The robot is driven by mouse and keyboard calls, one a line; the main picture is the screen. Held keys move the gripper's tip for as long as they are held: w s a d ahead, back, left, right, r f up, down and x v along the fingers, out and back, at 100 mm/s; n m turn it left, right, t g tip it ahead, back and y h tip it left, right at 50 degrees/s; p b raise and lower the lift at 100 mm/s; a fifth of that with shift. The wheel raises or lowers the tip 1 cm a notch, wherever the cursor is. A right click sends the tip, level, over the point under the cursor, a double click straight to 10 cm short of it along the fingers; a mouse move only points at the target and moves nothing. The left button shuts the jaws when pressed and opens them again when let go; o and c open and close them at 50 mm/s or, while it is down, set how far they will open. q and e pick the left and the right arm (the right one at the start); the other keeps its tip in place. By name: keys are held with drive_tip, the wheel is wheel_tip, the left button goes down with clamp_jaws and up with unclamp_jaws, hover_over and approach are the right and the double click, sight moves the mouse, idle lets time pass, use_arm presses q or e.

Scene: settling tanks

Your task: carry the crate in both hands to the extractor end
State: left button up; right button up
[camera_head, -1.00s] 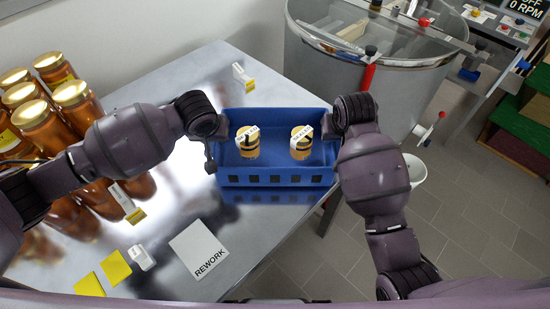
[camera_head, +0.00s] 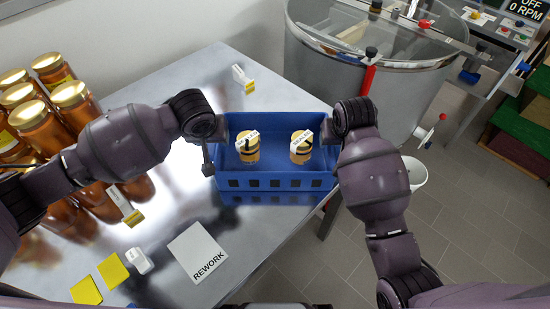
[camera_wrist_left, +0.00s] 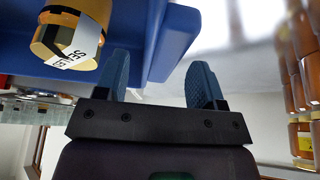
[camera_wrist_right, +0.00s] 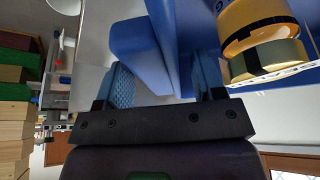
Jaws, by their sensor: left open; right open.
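The blue crate (camera_head: 276,183) is at the right part of the steel table, level, with a blue reflection below its front. Two amber jars with white labels stand inside, a left jar (camera_head: 249,153) and a right jar (camera_head: 301,154). My left gripper (camera_head: 212,150) is at the crate's left end, its jaws open; the left wrist view shows the crate's edge between its fingers (camera_wrist_left: 160,85). My right gripper (camera_head: 332,140) is open at the right end; the right wrist view shows a crate wall between its fingers (camera_wrist_right: 163,85). The steel extractor drum (camera_head: 365,95) stands behind to the right.
Several honey jars (camera_head: 45,125) crowd the table's left side. A REWORK card (camera_head: 197,252), yellow notes (camera_head: 100,280) and small label holders lie near the front. A red-handled valve (camera_head: 369,72) is on the drum. Tiled floor (camera_head: 470,220) is open at right.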

drive_tip(key=shift+r, duration=0.1)
use_arm(q)
drive_tip(key=v, duration=0.9)
drive_tip(key=shift+r, duration=0.25)
use_arm(e)
drive_tip(key=v, duration=1.2)
use_arm(q)
drive_tip(key=shift+s, duration=0.15)
use_arm(e)
drive_tip(key=shift+s, duration=0.15)
